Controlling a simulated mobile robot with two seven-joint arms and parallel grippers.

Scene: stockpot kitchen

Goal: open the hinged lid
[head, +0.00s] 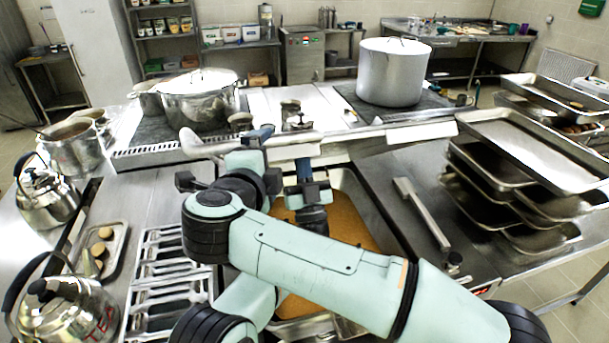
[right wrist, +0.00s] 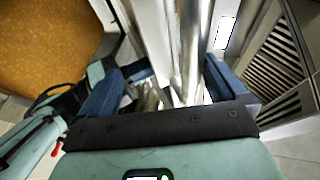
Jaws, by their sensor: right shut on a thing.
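The steel pan with orange-brown contents (head: 352,222) lies open in the counter behind my right arm. The contents also show at the upper left of the right wrist view (right wrist: 45,40). A pale metal bar (head: 215,149) runs across behind the pan, at my gripper; I take it for the lid's handle. My right gripper (head: 283,150) has its blue fingers on either side of this bar. In the right wrist view the shiny bar (right wrist: 185,45) passes between the fingers, and the gripper is shut on it. The lid's panel and hinge are mostly hidden.
A large stockpot (head: 393,75) stands behind to the right, and another pot (head: 200,103) behind to the left. Stacked trays (head: 530,150) fill the right side. Kettles (head: 45,195) stand at left. A lever-like handle (head: 422,213) lies right of the pan.

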